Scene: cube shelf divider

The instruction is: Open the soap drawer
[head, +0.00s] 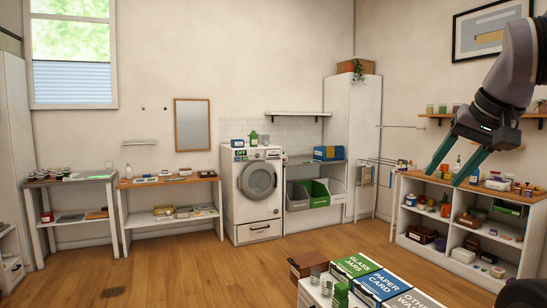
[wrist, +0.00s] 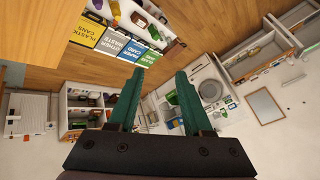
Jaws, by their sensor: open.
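A white washing machine (head: 233,215) stands against the back wall, with a round grey door and a label reading OFF near its top left. I cannot make out the soap drawer for certain; the front strip above the round door is small in this view. A wide low drawer front (head: 260,230) at the machine's base looks shut. The washing machine also shows in the wrist view (wrist: 188,87), rotated. My gripper (head: 443,178) is raised at the right, far from the machine, with its two green fingers apart and empty. The fingers also show in the wrist view (wrist: 160,75).
Bins labelled glass jars and paper card (head: 372,284) stand close in front. A loaded white shelf unit (head: 415,226) is at the right, under my gripper. Two low tables (head: 165,182) stand left of the machine. The wooden floor (head: 190,270) before the machine is clear.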

